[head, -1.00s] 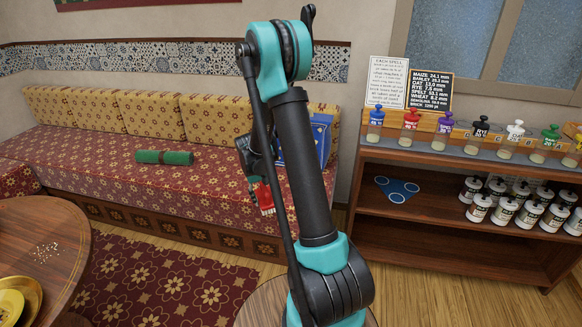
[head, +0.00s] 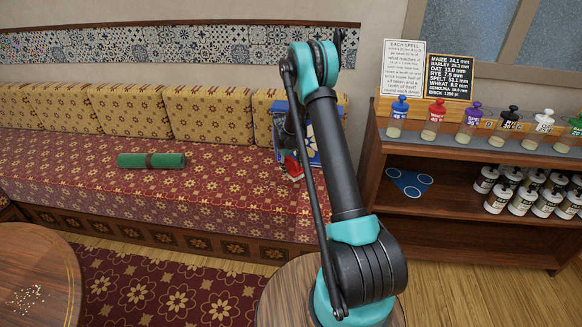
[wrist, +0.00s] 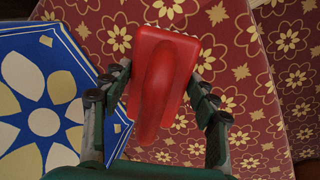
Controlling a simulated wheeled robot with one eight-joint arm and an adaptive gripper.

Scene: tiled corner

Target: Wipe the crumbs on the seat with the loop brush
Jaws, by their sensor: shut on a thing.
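The red loop brush (wrist: 165,75) is between the fingers of my gripper (wrist: 160,95) in the wrist view, and the gripper is shut on it. In the head view the red brush (head: 293,168) shows partly behind my arm, at the right part of the seat. The seat (head: 225,190) is the long bench with red and gold floral cloth. I cannot tell whether the brush touches the cloth. Crumbs on the seat are not clear in either view; my arm hides part of that area.
A blue patterned panel (head: 311,145) stands close to the brush and fills the left of the wrist view (wrist: 42,120). A green roll (head: 151,160) lies further left on the seat. The round table (head: 60,270) bears pale crumbs (head: 25,298). A shelf (head: 465,215) with jars stands right.

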